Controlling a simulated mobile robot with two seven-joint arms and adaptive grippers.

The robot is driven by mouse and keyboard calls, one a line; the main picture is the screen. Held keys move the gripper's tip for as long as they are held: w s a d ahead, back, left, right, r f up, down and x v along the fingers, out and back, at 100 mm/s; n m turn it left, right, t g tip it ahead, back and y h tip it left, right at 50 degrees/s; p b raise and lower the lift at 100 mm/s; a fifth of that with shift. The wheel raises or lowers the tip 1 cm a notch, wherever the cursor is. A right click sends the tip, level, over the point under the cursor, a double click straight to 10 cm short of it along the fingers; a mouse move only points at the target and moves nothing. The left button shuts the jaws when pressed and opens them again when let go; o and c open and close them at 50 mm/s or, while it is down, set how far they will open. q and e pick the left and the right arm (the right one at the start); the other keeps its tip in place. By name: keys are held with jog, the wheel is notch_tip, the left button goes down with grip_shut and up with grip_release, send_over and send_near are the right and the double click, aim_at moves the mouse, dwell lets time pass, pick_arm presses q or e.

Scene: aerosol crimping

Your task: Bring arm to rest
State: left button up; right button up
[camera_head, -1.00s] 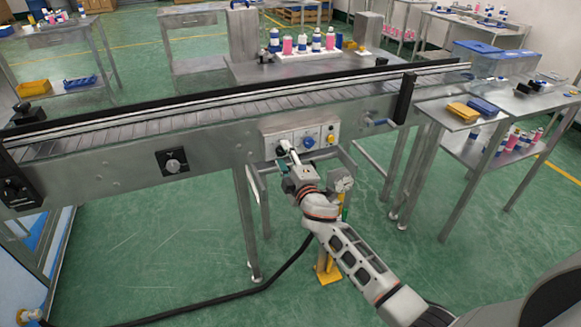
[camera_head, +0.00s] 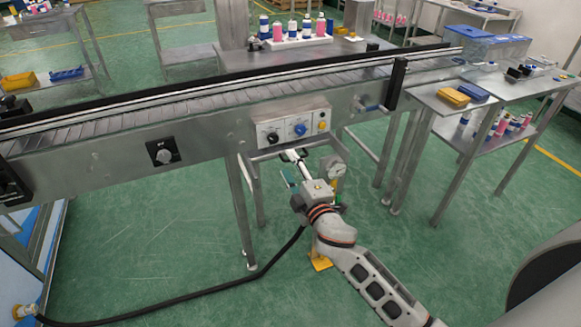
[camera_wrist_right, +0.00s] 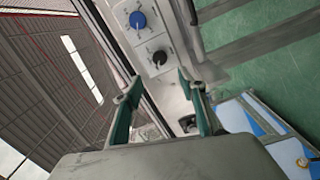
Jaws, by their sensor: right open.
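My right arm (camera_head: 370,275) reaches up from the lower right in the head view. Its right gripper (camera_head: 294,162) is just below and in front of the control panel (camera_head: 292,128), apart from its knobs. In the right wrist view the right gripper (camera_wrist_right: 160,100) has its two fingers spread, with nothing between them. The panel's blue knob (camera_wrist_right: 138,20) and black knob (camera_wrist_right: 159,57) show beyond the fingertips. My left gripper is not in view.
The conveyor (camera_head: 110,150) spans the head view above the gripper. A round gauge (camera_head: 333,166) stands close to the gripper's right. A side table (camera_head: 500,95) with yellow and blue trays is at the right. A black hose (camera_head: 200,295) crosses the open green floor.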

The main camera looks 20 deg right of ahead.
jog(key=s+a+f+m+g+y, duration=0.1)
jog(key=s+f+m+g, duration=0.2)
jog(key=s+f, duration=0.8)
jog(key=s+a+f+m+g+y+p, duration=0.1)
jog(key=s+f+m+g, duration=0.3)
jog(key=s, duration=1.6)
notch_tip(320, 180, down, 8)
jog(key=m, duration=0.4)
jog(key=shift+a+f+m, duration=0.2)
jog(key=shift+a+m, duration=0.1)
jog(key=shift+a, duration=0.1)
jog(key=shift+w, duration=0.1)
